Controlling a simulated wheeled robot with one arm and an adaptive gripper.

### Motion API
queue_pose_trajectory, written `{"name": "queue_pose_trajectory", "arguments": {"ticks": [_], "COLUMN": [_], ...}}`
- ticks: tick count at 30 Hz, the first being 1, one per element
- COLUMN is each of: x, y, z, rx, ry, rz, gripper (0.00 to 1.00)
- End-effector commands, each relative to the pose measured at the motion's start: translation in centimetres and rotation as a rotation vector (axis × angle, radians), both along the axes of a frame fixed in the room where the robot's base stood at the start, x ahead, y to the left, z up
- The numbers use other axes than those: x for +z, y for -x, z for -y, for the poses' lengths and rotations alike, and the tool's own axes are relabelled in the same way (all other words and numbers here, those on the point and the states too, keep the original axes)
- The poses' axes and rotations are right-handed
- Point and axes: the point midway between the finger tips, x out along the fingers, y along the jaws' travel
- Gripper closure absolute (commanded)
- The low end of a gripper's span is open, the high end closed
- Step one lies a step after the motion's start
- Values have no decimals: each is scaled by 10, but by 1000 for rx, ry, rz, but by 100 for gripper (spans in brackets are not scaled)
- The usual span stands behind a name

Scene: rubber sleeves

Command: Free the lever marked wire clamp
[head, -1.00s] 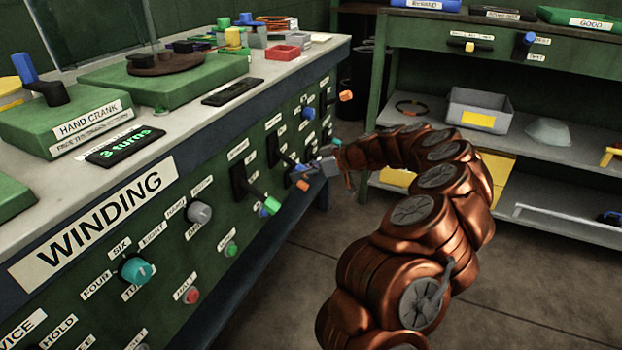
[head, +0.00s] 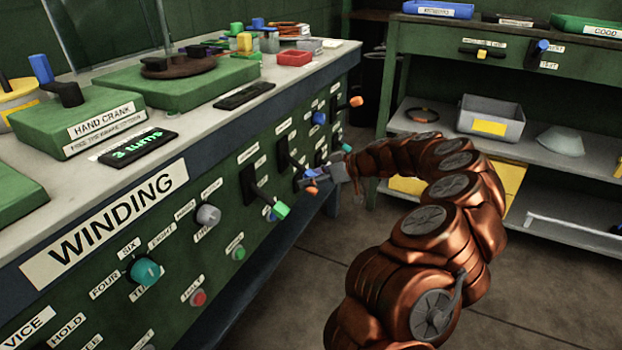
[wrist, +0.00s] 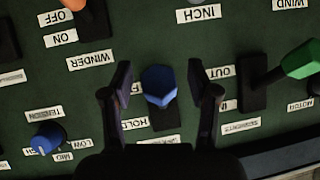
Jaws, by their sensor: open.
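A blue-capped lever (wrist: 158,85) stands out from the green panel in the middle of the wrist view. Its slot plate is dark, with a partly covered label reading HOLD beside it. The label under it is too blurred to read, so I cannot confirm the words wire clamp. My gripper (wrist: 160,88) is open, with one finger on each side of the blue cap and a gap showing on both sides. In the head view, my gripper (head: 318,177) is at the panel front among the levers, and it largely hides the blue lever.
A green-handled lever (wrist: 299,60) stands to the right in the wrist view, near an OUT label. An orange-tipped lever (wrist: 61,37) is at upper left, by the OFF and ON labels. A blue knob (wrist: 48,139) is at lower left. Shelves (head: 590,165) stand behind my arm.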

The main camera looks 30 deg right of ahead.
Motion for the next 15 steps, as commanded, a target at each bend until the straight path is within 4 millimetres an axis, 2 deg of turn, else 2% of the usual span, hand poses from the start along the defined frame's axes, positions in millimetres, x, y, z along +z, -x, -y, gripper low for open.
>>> {"name": "queue_pose_trajectory", "arguments": {"ticks": [8, 15], "x": [8, 28], "y": [10, 40], "z": [9, 34], "rx": [-1, -1], "ry": [0, 1], "rz": [1, 2], "gripper": [40, 40]}}
